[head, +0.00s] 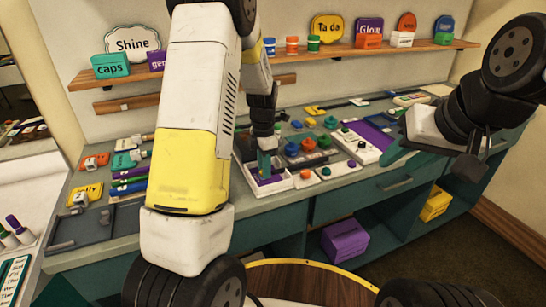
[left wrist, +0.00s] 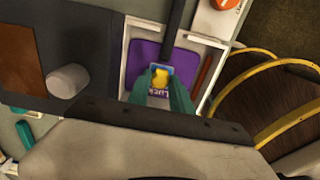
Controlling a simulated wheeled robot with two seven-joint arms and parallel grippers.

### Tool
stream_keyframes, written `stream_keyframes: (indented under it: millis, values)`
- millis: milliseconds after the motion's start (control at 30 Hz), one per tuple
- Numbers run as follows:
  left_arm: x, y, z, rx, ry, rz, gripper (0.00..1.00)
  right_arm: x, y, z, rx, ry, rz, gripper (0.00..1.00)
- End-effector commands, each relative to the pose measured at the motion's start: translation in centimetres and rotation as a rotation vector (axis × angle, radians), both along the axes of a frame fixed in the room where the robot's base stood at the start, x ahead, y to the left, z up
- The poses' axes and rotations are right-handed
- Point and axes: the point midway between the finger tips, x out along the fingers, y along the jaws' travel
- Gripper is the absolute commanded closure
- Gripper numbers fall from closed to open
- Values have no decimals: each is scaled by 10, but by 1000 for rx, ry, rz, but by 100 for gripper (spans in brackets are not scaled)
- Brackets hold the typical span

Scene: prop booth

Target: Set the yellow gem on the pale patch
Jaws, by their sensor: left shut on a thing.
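My left gripper (head: 265,163) points down over a white-rimmed tray (head: 291,184) on the counter. In the left wrist view its teal fingers (left wrist: 161,82) are shut on a small yellow gem (left wrist: 160,77), with light blue showing around it. Behind the gem, in the tray (left wrist: 125,55), lies a purple patch (left wrist: 142,57) with pale lettering, partly hidden by the fingers. Right of it is a pale grey area (left wrist: 196,50); I cannot tell whether that is the pale patch. Whether the gem touches the purple surface is unclear. My right gripper (head: 399,150) is at the counter's front right, seen edge-on.
Red, blue and green knobs (head: 308,144) stand right of the tray. A white panel with a purple area (head: 372,134) lies further right. Pens and small boxes (head: 127,160) crowd the left. A shelf (head: 340,51) with signs runs along the wall.

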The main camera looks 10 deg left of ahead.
Motion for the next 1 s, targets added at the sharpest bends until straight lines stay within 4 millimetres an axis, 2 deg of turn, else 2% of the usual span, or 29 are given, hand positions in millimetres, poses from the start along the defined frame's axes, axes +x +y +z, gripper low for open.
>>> stream_keyframes:
  millis: [467,500,600,833,900,1000]
  values:
    - [0,0,-2,0,0,0,100,0,0,0,0,0,0,64]
    - [0,0,-2,0,0,0,70,0,0,0,0,0,0,64]
    - [0,0,-2,0,0,0,51,0,0,0,0,0,0,64]
    - [0,0,-2,0,0,0,49,0,0,0,0,0,0,64]
    - [0,0,-2,0,0,0,42,0,0,0,0,0,0,64]
    - [0,0,-2,0,0,0,42,0,0,0,0,0,0,64]
